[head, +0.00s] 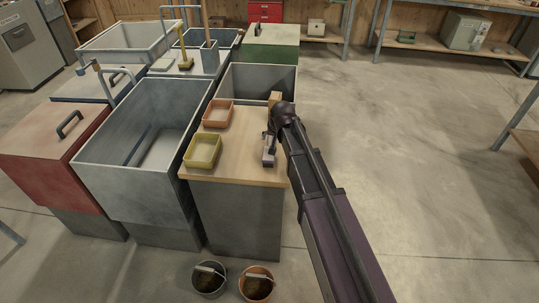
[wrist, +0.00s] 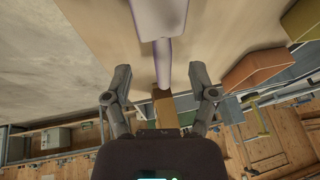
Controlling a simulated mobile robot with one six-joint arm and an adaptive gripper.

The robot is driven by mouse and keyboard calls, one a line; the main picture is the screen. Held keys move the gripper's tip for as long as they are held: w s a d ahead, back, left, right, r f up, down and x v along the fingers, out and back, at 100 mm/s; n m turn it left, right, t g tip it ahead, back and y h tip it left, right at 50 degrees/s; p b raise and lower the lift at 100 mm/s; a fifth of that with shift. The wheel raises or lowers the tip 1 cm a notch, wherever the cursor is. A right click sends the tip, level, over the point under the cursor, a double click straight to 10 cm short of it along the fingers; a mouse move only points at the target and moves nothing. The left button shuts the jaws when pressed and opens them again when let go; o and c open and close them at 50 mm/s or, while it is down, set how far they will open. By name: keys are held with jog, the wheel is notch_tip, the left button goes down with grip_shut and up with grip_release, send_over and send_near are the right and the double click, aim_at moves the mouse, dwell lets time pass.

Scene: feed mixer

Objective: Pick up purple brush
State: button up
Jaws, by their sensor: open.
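The purple brush (head: 269,153) lies on the wooden-topped bench near its right edge. In the wrist view the brush (wrist: 160,18) shows a wide pale lilac body at the top, and its narrow purple handle points toward my gripper. My gripper (head: 268,134) is over the bench, close to the brush's far end. In the wrist view my gripper (wrist: 160,75) is open, with one finger on each side of the handle's end. No finger visibly touches the handle, and I cannot tell the height gap.
A yellow tray (head: 203,150) and an orange tray (head: 217,113) stand left of the brush on the bench (head: 228,174). A brown block (head: 275,97) is just beyond my gripper. Grey bins stand left and behind. Two buckets are on the floor in front. Open floor lies right.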

aim_at(270, 143)
dwell(0.3)
jog(key=shift+b+x, duration=2.4)
jog(key=shift+x, duration=0.2)
jog(key=shift+s+a, duration=0.1)
jog(key=shift+c, duration=0.2)
grip_shut()
